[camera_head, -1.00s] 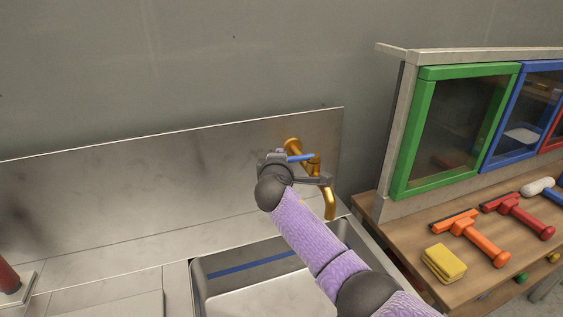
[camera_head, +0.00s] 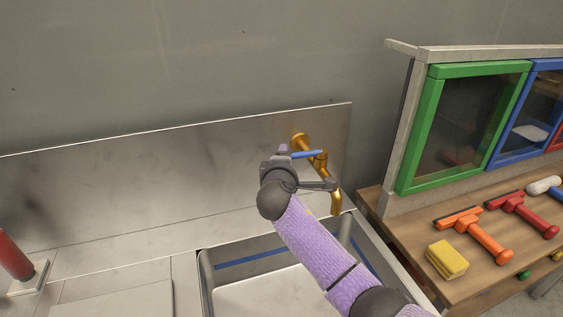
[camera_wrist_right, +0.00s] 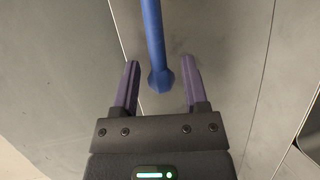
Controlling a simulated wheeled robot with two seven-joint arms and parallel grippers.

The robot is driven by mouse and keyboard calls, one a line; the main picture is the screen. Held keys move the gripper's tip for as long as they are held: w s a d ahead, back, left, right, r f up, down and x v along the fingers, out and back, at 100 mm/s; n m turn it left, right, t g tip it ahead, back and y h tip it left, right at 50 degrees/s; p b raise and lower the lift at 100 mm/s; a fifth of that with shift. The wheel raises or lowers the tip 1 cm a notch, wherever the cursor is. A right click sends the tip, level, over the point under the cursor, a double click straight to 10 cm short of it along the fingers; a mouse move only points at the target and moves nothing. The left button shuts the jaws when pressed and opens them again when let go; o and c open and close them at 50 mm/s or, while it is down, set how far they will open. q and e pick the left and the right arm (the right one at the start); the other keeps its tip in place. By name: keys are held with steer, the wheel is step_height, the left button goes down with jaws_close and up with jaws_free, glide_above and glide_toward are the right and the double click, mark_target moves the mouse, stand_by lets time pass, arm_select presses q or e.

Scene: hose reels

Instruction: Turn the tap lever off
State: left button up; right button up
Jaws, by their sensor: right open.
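The golden tap (camera_head: 319,165) is fixed to the metal splashback above the sink. Its blue lever (camera_head: 308,154) points left from the tap's top. My right gripper (camera_head: 283,152) is at the lever's left end, and the dark gripper body hides part of the tap and splashback. In the right wrist view, my right gripper (camera_wrist_right: 160,63) is open, with its two purple fingers apart. The blue lever (camera_wrist_right: 153,35) reaches down between them, with its flared end between the fingers and visible gaps on both sides. My left gripper is not in view.
The sink basin (camera_head: 207,286) lies below the tap. The splashback (camera_head: 130,175) stands behind. On the right, a wooden counter (camera_head: 400,230) holds a yellow sponge (camera_head: 447,260), an orange squeegee (camera_head: 480,238) and a red squeegee (camera_head: 528,212) below a green-framed window (camera_head: 425,130).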

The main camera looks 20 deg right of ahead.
steer(key=p+v, duration=0.1)
steer(key=v, duration=0.5)
steer(key=shift+s, duration=0.15)
steer(key=shift+a, duration=0.1)
